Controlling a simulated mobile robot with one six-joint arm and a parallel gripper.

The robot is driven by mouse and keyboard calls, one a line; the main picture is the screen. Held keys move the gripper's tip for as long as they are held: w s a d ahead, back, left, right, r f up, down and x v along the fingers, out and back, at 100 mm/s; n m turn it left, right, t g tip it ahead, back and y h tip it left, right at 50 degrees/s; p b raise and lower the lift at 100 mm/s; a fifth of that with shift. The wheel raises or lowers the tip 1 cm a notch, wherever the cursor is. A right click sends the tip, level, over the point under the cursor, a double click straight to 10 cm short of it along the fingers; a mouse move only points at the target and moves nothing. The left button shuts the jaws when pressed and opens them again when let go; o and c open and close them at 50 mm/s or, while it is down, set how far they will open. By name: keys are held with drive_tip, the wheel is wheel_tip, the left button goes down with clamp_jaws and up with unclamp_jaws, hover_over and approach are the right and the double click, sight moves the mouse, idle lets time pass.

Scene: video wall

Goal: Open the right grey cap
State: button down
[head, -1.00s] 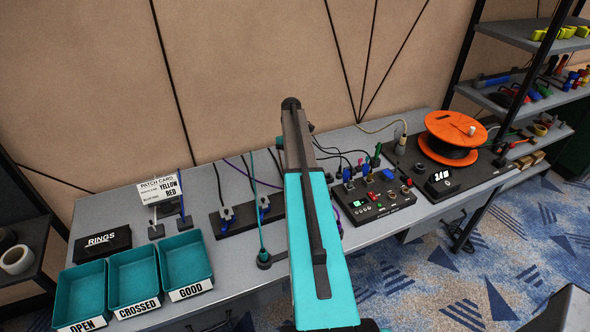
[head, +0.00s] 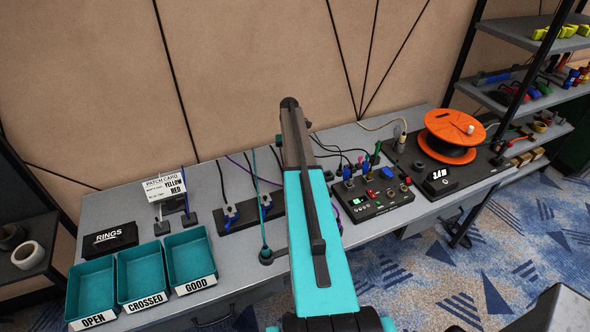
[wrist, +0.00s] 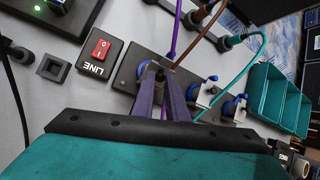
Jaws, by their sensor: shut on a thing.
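A black strip (wrist: 122,84) on the grey bench carries a row of grey caps with blue levers. In the wrist view, the middle grey cap (wrist: 196,91) and the far one (wrist: 233,108) stand clear to the right of my gripper (wrist: 159,74). My gripper is shut at the strip's near-left place, on what appears to be the right grey cap. Its jaws hide most of that cap; a little blue shows beside them. In the head view, two caps show, the left (head: 230,213) and the middle (head: 265,202); my arm covers the right one.
Purple, brown and teal cables (wrist: 236,66) rise close around my gripper. A LINE switch (wrist: 101,50) lies left of the strip. Teal bins (head: 145,279) stand at the bench's left end. A control box (head: 374,200) and orange spool (head: 455,128) stand right.

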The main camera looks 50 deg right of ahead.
drive_tip(key=shift+f, duration=0.1)
drive_tip(key=c, duration=1.8)
unclamp_jaws()
drive_tip(key=shift+o, duration=0.2)
drive_tip(key=b, duration=0.3)
drive_tip(key=s+t+b, duration=0.1)
drive_tip(key=b, duration=0.1)
drive_tip(key=shift+s+a+t+h+b, duration=0.1)
drive_tip(key=shift+a+t+h+b, duration=0.2)
drive_tip(key=shift+b, duration=0.1)
drive_tip(key=shift+s+b, duration=0.15)
drive_tip(key=shift+b, duration=0.4)
